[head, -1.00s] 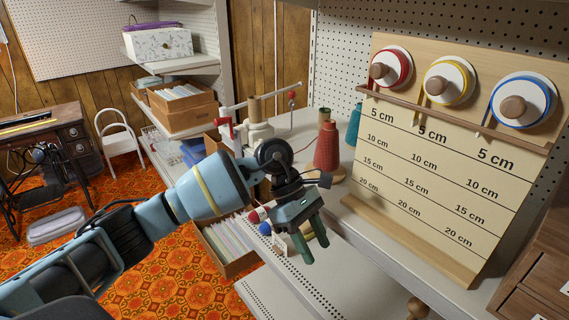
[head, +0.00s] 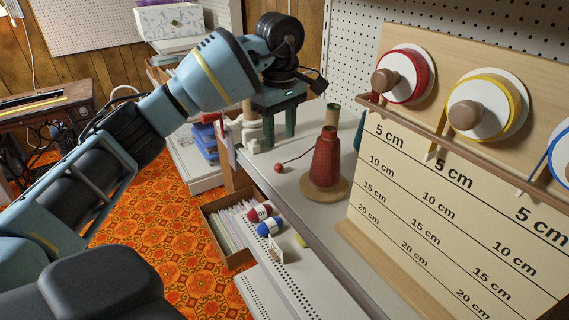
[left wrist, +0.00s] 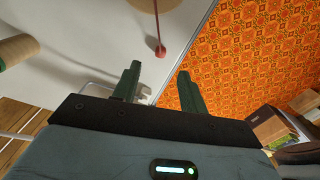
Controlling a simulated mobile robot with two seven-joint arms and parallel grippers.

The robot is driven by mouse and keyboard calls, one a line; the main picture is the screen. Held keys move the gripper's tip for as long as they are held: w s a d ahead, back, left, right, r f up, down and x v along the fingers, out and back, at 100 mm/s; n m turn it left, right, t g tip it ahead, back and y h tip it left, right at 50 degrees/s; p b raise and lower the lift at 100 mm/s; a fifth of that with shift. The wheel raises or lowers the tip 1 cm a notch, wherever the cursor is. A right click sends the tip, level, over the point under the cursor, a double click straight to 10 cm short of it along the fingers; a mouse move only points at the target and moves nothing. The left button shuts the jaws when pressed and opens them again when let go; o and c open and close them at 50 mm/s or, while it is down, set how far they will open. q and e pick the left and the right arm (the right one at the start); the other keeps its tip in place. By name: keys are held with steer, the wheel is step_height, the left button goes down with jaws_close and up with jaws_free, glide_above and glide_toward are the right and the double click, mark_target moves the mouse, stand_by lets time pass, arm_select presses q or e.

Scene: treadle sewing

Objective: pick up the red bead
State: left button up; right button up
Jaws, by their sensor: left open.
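The red bead (head: 278,168) lies on the grey shelf at the end of a thin red thread from the red cone spool (head: 326,162). In the left wrist view the bead (left wrist: 161,52) shows near the shelf edge, just beyond and between my fingertips. My left gripper (head: 279,132) is open and empty, fingers pointing down, behind and above the bead in the head view. It also shows in the left wrist view (left wrist: 158,72), with a finger on each side of the gap. My right gripper is in neither view.
The spool's round wooden base (head: 323,189) is right of the bead. A measuring board (head: 450,200) with ribbon reels stands at the right. A box of files (head: 222,222) and red and blue balls sit lower, below the shelf edge.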

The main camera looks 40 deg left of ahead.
mark_target(279, 165)
arm_select(q)
steer(key=shift+s+f, duration=0.3)
steer(key=shift+f, duration=0.3)
steer(key=shift+w+f, duration=0.15)
steer(key=shift+f, duration=0.55)
steer(key=shift+a+f, duration=0.2)
steer(key=shift+f, duration=2.3)
steer(key=shift+c, duration=0.3)
jaws_close()
